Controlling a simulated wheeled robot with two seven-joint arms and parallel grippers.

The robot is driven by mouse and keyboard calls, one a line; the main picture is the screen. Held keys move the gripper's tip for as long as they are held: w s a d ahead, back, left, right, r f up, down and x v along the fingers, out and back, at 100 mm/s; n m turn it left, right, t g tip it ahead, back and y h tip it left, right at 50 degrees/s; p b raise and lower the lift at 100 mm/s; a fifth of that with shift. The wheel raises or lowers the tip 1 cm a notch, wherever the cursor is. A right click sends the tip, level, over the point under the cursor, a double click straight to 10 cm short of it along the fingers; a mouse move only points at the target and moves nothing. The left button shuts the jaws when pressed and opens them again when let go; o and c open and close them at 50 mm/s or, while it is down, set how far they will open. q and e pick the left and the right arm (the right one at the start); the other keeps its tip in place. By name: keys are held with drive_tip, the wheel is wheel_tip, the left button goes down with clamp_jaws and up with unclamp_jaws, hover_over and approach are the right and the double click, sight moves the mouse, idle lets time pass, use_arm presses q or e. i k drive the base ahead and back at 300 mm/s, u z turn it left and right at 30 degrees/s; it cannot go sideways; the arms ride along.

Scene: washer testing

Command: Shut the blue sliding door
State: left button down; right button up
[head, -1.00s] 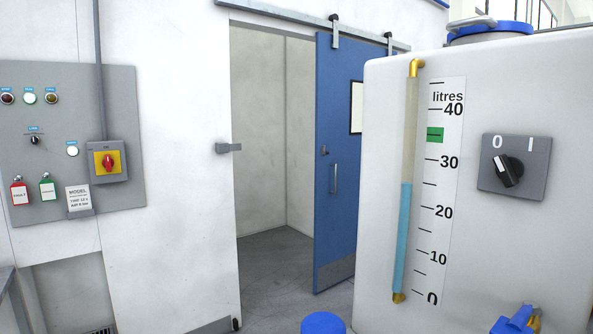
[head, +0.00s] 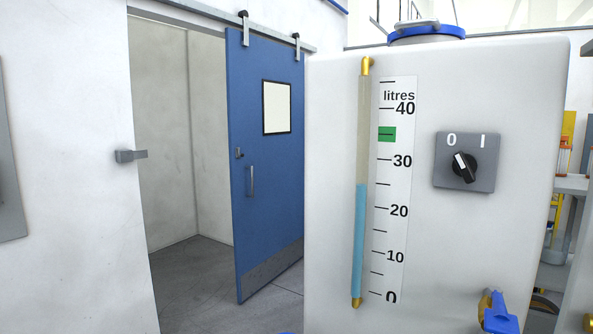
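The blue sliding door (head: 265,215) hangs from an overhead rail (head: 225,20) by two hangers. It stands open, to the right of the doorway (head: 168,140), and much of the opening is uncovered. The door has a small window panel (head: 277,107), a vertical pull handle (head: 251,181), a small latch (head: 239,153) and a grey kick plate at the bottom. A grey catch (head: 131,155) sticks out from the left edge of the doorway. The white tank hides the door's lower right part. Neither of my grippers is in view.
A large white tank (head: 500,240) with a litre gauge, a rotary switch (head: 464,163) and a blue valve handle (head: 497,315) fills the right foreground, in front of the door's right side. Grey floor (head: 190,285) shows inside the doorway. Shelving stands at the far right.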

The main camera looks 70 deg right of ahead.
sight(265, 79)
drive_tip(key=i, duration=1.85)
drive_tip(key=z, duration=2.25)
drive_tip(key=i, duration=2.9)
drive_tip(key=z, duration=1.1)
drive_tip(key=i, duration=4.9)
